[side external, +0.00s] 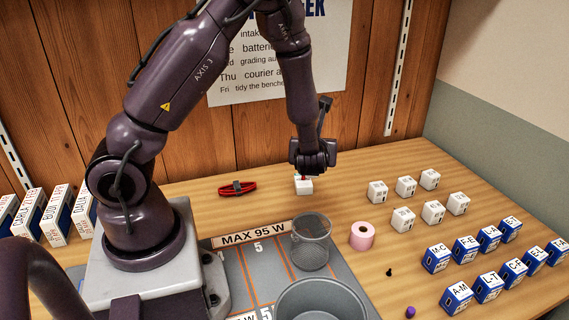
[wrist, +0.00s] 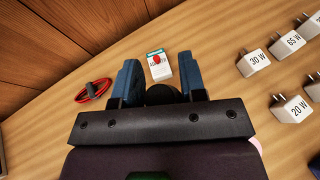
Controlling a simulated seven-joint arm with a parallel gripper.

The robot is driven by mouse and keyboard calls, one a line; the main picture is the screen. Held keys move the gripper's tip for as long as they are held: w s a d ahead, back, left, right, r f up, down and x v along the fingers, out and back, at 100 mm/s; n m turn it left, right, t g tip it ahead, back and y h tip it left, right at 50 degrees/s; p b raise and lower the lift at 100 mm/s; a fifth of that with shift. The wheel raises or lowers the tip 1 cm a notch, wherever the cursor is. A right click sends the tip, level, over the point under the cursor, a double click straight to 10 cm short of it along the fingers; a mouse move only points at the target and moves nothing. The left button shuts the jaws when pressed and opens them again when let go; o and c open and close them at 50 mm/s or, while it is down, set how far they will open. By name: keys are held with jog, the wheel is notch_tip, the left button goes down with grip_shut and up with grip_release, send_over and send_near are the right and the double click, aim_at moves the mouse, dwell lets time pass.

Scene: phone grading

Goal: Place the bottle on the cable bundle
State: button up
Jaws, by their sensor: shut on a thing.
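Whether the bottle touches the table is unclear. The cable bundle (side external: 238,188), a red coil with a dark tie, lies flat to the left of the bottle. It also shows left of the fingers in the wrist view (wrist: 93,90).
Several white charger blocks (side external: 404,187) stand to the right, with blue labelled boxes (side external: 466,248) in front of them. A mesh cup (side external: 311,243) and pink roll (side external: 362,236) stand nearer. The wooden wall (side external: 385,100) bounds the back. Table between bottle and bundle is clear.

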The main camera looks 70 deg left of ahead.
jog(key=s+a+f+n+g+y, duration=0.1)
jog(key=s+a+n+g, duration=0.25)
jog(key=s+a, duration=0.5)
jog(key=n+g, duration=0.4)
jog(key=g, duration=0.1)
send_over(237, 188)
jog(key=a, duration=0.3)
jog(key=shift+n, duration=0.25)
jog(key=shift+a+f, duration=0.2)
jog(key=shift+f, duration=4.3)
jog(key=o, duration=0.9)
jog(key=shift+f, duration=0.1)
